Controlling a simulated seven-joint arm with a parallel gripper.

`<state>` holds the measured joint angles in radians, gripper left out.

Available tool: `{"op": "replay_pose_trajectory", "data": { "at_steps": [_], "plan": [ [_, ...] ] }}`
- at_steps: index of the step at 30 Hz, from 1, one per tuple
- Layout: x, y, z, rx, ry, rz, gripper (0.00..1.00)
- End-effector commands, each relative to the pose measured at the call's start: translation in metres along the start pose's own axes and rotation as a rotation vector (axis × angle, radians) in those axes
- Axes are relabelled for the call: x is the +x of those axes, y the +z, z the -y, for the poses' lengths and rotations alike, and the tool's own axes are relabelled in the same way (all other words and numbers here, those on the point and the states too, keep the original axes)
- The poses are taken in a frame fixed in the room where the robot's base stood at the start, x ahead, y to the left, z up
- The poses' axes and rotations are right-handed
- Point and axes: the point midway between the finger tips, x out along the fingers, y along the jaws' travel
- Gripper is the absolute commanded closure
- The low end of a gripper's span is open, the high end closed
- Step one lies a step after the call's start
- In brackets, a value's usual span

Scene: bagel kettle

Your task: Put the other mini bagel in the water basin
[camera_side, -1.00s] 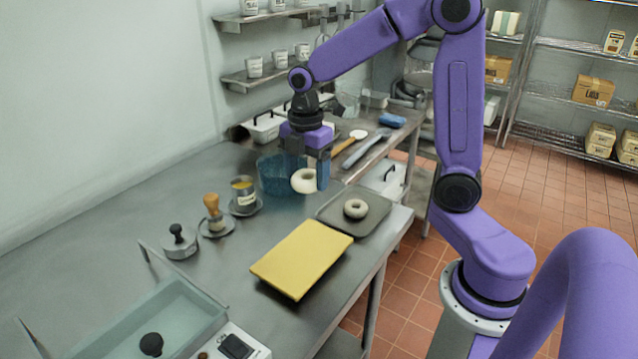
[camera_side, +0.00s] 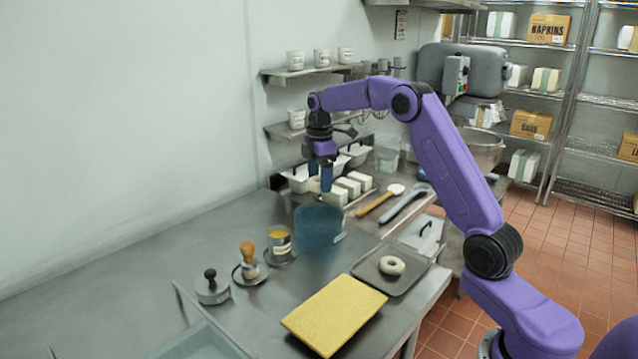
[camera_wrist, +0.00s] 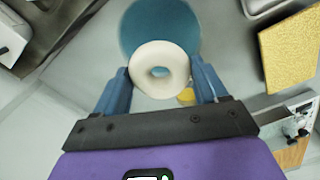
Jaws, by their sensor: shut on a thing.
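My gripper (camera_side: 321,178) is shut on a pale mini bagel (camera_wrist: 143,85). The bagel stands between the two blue fingers in the wrist view, and only its edge shows in the side view. The round blue water basin (camera_side: 318,228) stands on the steel counter. My gripper is above its rim, and the bagel is raised clear of it. In the wrist view the basin (camera_wrist: 135,25) shows just beyond the bagel, partly covered by it. Another mini bagel (camera_side: 392,265) lies on the dark tray (camera_side: 408,284).
A yellow board (camera_side: 335,312) lies in front of the tray.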

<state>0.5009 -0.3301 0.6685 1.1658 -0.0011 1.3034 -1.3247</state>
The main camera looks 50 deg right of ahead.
Motion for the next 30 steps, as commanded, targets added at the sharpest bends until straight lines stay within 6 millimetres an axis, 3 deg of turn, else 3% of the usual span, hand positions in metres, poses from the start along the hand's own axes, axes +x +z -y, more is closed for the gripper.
{"op": "replay_pose_trajectory", "data": {
  "at_steps": [8, 30],
  "plan": [
    [0.014, 0.001, -0.001, 0.003, -0.003, 0.001, 0.58],
    [0.077, 0.000, -0.001, 0.002, -0.001, 0.000, 0.58]
  ]
}}
